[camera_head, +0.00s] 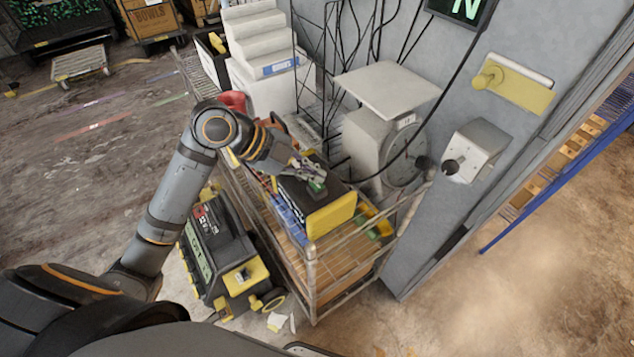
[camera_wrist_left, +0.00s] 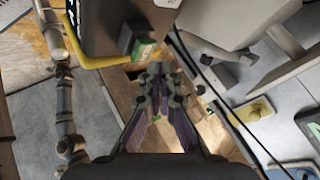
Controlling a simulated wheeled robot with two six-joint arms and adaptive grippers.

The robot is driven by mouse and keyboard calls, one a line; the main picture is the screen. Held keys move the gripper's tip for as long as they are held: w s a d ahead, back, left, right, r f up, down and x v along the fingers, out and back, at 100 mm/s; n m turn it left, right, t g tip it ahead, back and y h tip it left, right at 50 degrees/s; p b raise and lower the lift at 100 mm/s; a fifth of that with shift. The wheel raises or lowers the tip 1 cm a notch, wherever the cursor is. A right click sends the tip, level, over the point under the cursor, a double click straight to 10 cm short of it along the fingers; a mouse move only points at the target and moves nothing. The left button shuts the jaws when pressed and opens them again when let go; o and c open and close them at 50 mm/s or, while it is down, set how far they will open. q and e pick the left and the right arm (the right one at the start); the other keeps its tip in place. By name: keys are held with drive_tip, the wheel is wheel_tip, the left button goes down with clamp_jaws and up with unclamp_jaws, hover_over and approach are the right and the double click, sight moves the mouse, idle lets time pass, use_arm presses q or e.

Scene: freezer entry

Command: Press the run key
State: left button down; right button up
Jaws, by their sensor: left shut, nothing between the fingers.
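A dark box with a yellow end (camera_head: 331,216) stands on the wire-sided cart. A small green key (camera_head: 317,187) sits on its dark top; it looks like the run key, but I cannot read its label. My left gripper (camera_head: 311,171) is over the box, shut and empty, with its tips close to the green key. In the left wrist view, the green key (camera_wrist_left: 144,48) shows on the dark box (camera_wrist_left: 112,22), just beyond and left of my left gripper's tips (camera_wrist_left: 157,70). I cannot tell whether the tips touch it. My right gripper is not in view.
The cart's metal rail (camera_head: 312,285) surrounds the box. A scale with a round dial (camera_head: 404,158) and a flat plate (camera_head: 388,90) stands behind. A dark cable hangs near it. A black and yellow case (camera_head: 220,247) is on the floor. The floor at right is clear.

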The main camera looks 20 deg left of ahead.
sight(313, 185)
use_arm(q)
drive_tip(key=shift+f, duration=0.15)
drive_tip(key=shift+f+b, duration=0.25)
drive_tip(key=shift+b, duration=0.1)
drive_tip(key=shift+f+b, duration=0.4)
drive_tip(key=shift+f, duration=0.1)
idle(0.7)
drive_tip(key=shift+r, duration=0.1)
drive_tip(key=shift+r+p, duration=0.8)
wheel_tip(313, 185, up, 5)
drive_tip(key=p, duration=0.4)
drive_tip(key=shift+r, duration=0.1)
idle(0.3)
